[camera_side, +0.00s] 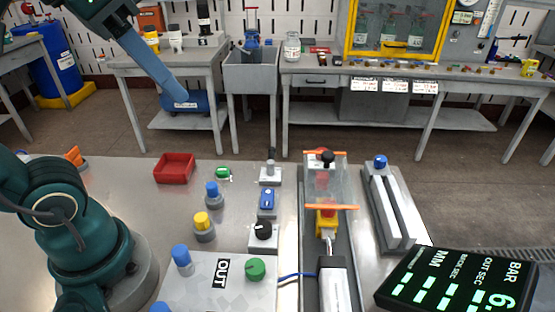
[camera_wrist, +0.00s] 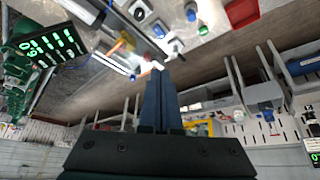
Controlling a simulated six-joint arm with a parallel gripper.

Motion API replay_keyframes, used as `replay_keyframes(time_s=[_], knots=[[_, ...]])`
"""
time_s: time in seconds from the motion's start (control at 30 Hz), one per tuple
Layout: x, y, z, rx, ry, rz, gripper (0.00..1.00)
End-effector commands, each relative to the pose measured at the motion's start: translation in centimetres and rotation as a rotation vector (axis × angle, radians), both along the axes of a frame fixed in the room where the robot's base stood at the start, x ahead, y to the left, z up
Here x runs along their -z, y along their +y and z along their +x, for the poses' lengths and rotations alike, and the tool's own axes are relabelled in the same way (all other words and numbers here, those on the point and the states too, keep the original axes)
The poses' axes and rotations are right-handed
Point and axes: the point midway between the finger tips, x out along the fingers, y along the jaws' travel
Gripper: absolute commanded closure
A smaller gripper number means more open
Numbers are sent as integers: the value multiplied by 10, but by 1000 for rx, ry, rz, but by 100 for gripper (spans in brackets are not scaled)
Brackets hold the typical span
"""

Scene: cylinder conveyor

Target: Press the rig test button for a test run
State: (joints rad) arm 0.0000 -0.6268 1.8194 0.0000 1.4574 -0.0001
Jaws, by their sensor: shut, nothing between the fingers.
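My gripper (camera_side: 183,97) hangs at the upper left in the side view, well above and beyond the steel table, touching nothing. Its blue fingers are pressed together and empty; they also fill the middle of the wrist view (camera_wrist: 162,75). The rig (camera_side: 328,195) stands right of the table's middle, with a clear cover, orange edges and a black knob on top. A green knob (camera_side: 256,269) sits on a plate marked OUT. I cannot tell which is the test button.
Blue (camera_side: 212,188) and yellow (camera_side: 202,219) capped cylinders stand left of the controls. A red tray (camera_side: 174,168) lies farther back. A grooved grey block (camera_side: 395,205) with a blue-topped piece is right of the rig. A lit display (camera_side: 455,285) fills the lower right corner.

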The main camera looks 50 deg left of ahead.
Motion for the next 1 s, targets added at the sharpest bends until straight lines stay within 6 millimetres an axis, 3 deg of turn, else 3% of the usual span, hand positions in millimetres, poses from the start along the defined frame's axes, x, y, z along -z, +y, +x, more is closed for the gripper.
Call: replay_keyframes(time_s=[0.13, 0.27, 0.6, 0.83, 1.0], knots=[[-3, 1, 6, -22, -33, -5, 100], [-13, 18, 29, -84, -154, 47, 100], [-59, 105, 115, -197, -583, 439, 100], [-71, 130, 159, -21, -752, 696, 100], [-44, 126, 183, 236, -769, 791, 100]])
